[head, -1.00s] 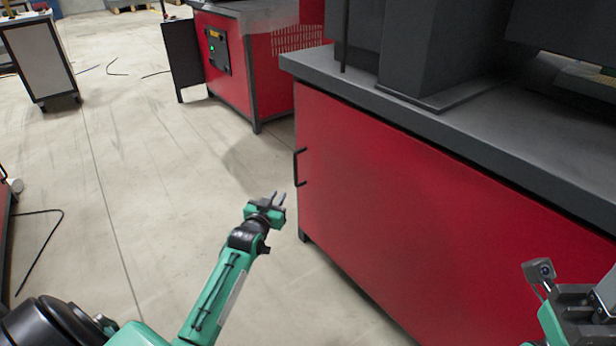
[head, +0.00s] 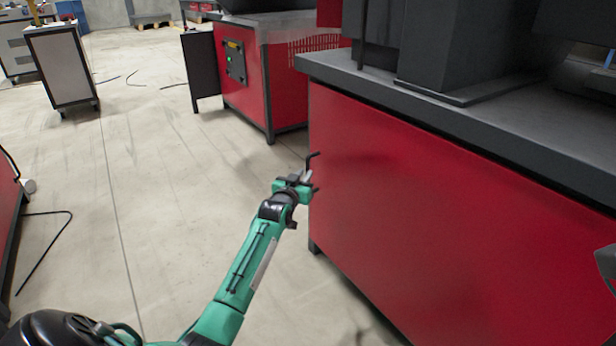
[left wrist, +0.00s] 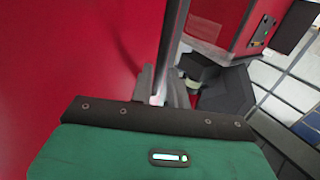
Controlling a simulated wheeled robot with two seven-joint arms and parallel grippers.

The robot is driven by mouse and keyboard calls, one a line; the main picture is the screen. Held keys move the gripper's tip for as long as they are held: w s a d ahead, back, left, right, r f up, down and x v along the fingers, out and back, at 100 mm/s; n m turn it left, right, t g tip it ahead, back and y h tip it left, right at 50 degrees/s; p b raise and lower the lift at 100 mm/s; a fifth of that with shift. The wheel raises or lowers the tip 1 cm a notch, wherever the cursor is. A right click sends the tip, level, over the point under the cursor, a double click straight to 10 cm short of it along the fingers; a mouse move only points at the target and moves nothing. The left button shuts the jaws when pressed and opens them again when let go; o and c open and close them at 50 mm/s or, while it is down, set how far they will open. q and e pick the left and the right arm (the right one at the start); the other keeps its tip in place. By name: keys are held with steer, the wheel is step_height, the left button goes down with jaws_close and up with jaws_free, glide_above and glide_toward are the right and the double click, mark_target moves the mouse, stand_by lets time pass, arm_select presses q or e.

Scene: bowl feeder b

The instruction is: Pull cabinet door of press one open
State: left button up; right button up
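The red cabinet door (head: 430,210) of the press fills the right half of the head view and looks closed. Its dark bar handle (head: 312,156) is at the door's left edge, partly hidden by my left gripper (head: 306,180). In the left wrist view the handle (left wrist: 175,40) runs down between the fingers of my left gripper (left wrist: 161,88), one finger on each side. Whether they press on it I cannot tell. Only a grey piece, likely of my right arm, shows at the right edge of the head view; its fingers are out of view.
The dark press top (head: 470,120) overhangs the door. A second red machine (head: 245,80) stands behind, and a white panelled cart (head: 62,65) at the far left. The concrete floor (head: 160,200) left of the door is clear. A black cable (head: 45,250) lies at left.

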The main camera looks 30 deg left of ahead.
mark_target(307, 171)
arm_select(q)
steer(key=shift+w+a+b, duration=0.2)
steer(key=shift+w+b, duration=0.2)
steer(key=shift+w, duration=0.5)
steer(key=shift+w+a+b, duration=0.15)
steer(key=shift+w+b, duration=0.2)
steer(key=shift+w, duration=0.55)
jaws_close()
